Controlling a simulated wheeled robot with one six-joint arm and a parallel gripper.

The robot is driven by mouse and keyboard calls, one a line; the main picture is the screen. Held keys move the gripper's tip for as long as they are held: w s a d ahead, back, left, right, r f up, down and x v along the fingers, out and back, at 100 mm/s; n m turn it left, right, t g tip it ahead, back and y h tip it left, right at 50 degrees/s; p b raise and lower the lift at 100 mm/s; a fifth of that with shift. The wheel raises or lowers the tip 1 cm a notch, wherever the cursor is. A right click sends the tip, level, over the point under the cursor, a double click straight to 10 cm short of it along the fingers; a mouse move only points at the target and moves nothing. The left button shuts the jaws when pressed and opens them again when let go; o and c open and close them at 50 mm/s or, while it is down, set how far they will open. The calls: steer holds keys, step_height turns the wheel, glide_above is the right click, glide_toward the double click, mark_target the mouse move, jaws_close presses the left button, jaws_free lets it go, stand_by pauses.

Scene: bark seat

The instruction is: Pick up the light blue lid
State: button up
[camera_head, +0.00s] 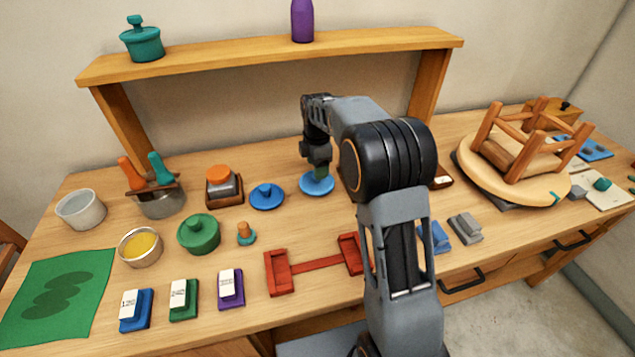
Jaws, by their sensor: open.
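The light blue lid (309,190) is a round disc lying flat on the wooden table, right of the middle of the picture's left half. My gripper (318,172) points down right over it and hides its centre. From this view I cannot tell whether the fingers touch the lid or stand just above it. The gripper is open, with nothing seen held in it. A darker blue lid (267,198) with a knob lies on the table just left of the light blue one.
A red holder (315,263) lies nearer the front edge. A raised wooden shelf (270,45) spans the back. An upturned stool (525,145) sits at right.

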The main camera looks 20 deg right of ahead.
steer(key=shift+f, duration=1.85)
steer(key=c, duration=1)
steer(key=shift+r, duration=0.15)
